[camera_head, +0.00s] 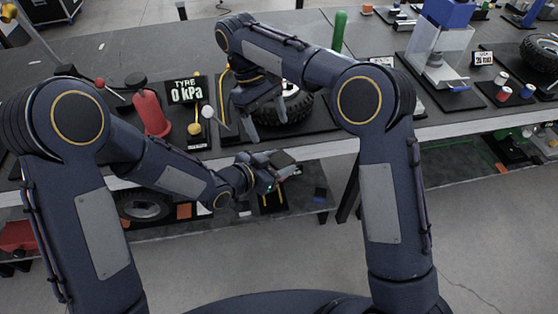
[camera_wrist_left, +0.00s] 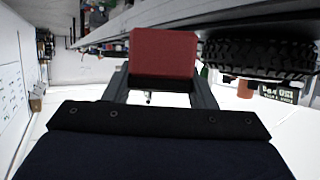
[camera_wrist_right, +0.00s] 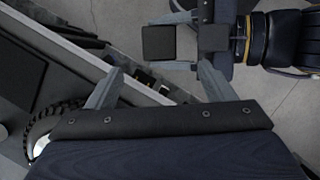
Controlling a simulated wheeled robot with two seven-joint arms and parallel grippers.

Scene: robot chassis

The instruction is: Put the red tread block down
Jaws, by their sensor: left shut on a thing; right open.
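The red tread block (camera_wrist_left: 163,52) is held between the fingers of my left gripper (camera_wrist_left: 160,88), and its red face shows in the left wrist view. In the head view the left gripper (camera_head: 284,166) is in front of the bench's front edge, with the block's dark side (camera_head: 283,158) showing. The block's dark side also shows in the right wrist view (camera_wrist_right: 172,42). My right gripper (camera_head: 267,120) is open and empty in front of the tyre on the bench; its spread fingers show in the right wrist view (camera_wrist_right: 158,75).
A tyre (camera_head: 296,107) lies on a dark pad on the bench (camera_head: 95,50). A "TYRE 0 kPa" sign (camera_head: 185,91) and a red cone-shaped thing (camera_head: 152,113) stand to its left. The floor in front is clear.

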